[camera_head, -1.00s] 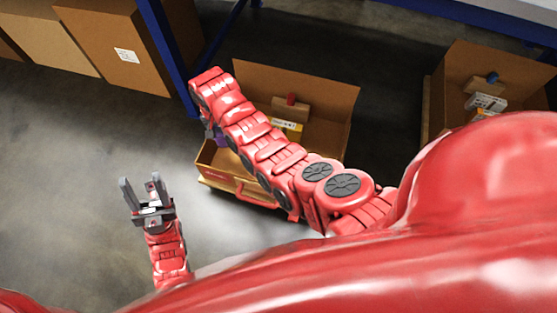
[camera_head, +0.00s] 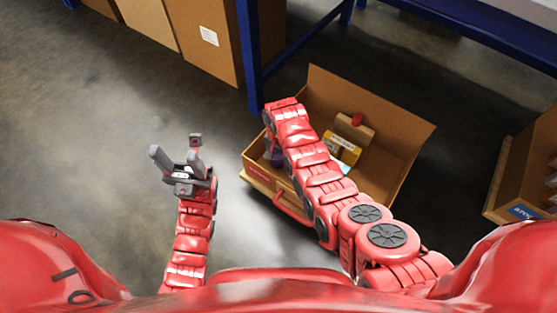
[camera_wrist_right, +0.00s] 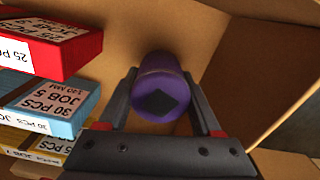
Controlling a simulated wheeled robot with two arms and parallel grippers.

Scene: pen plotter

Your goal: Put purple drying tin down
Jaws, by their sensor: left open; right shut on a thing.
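The purple drying tin (camera_wrist_right: 160,84) is between the two fingers of my right gripper (camera_wrist_right: 162,100) in the right wrist view. It has a dark diamond mark on its end. My right gripper is shut on it, inside or over an open cardboard box (camera_head: 400,160). In the head view my right arm covers most of the gripper; a small purple patch of the tin (camera_head: 277,159) shows beside the arm at the box's left side. Whether the tin touches the box floor, I cannot tell. My left gripper (camera_head: 178,150) is open and empty, left of the box above the floor.
In the wrist view a red box (camera_wrist_right: 60,45), a blue box (camera_wrist_right: 50,105) and a yellow box (camera_wrist_right: 35,142) line the left. The head view shows a blue rack post (camera_head: 248,55), closed cartons (camera_head: 190,40), and another open box (camera_head: 515,185) at right. Grey floor lies at left.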

